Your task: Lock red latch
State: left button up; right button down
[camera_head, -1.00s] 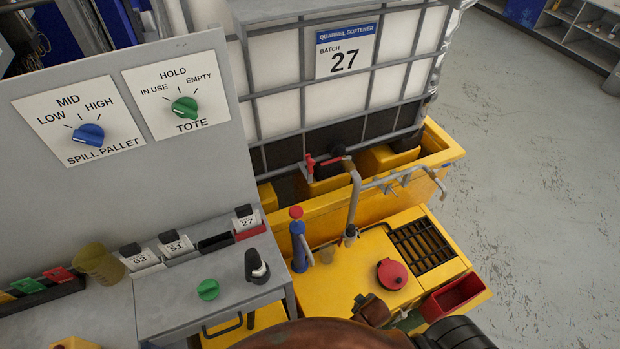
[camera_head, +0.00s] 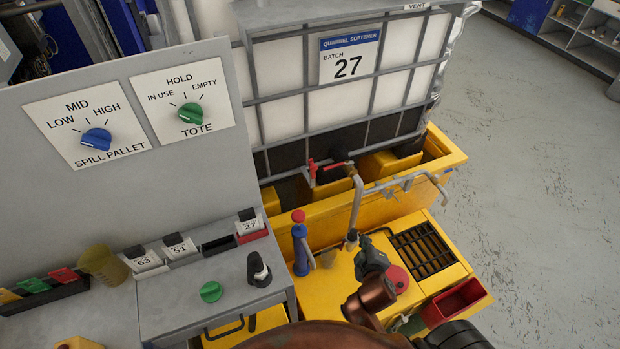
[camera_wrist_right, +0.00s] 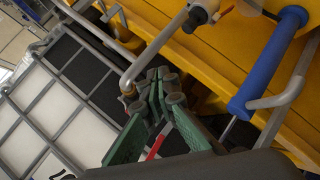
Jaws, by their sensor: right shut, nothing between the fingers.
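A small red lever (camera_head: 312,172) stands upright at the valve on the front of the white caged tote (camera_head: 284,110); it is the most latch-like red part I see. A red strip (camera_wrist_right: 156,147) shows partly behind the fingers in the right wrist view. My right gripper (camera_head: 364,244) is shut and empty, over the yellow pallet deck near the foot of the bent grey pipe (camera_head: 356,205). It is apart from the red lever, to the lower right of it. In the right wrist view its green fingers (camera_wrist_right: 166,88) are close together beside the pipe. My left gripper is out of view.
A blue hand pump (camera_head: 300,248) with a red top stands left of the pipe. A red round lid (camera_head: 398,277), a black grate (camera_head: 422,250) and a red bin (camera_head: 456,302) lie to the right. A grey bench (camera_head: 190,305) is at left.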

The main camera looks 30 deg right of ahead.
jog(key=w+a+r+n+t+y, duration=0.3)
jog(key=w+a+r+n+t, duration=0.4)
jog(key=w+a+r+n, duration=0.4)
jog(key=w+a+n, duration=0.1)
jog(key=a+n, duration=0.1)
jog(key=a, duration=0.1)
jog(key=shift+r+n+t, duration=0.3)
jog(key=shift+r+t, duration=0.1)
jog(key=shift+w+a, duration=0.1)
jog(key=shift+w, duration=0.05)
jog(key=w+d+r+p, duration=0.1)
jog(key=w+d, duration=0.4)
jog(key=w, duration=0.5)
jog(key=shift+w+r+p, duration=0.15)
jog(key=shift+p, duration=0.3)
jog(key=shift+d, duration=0.1)
jog(key=shift+r, duration=0.1)
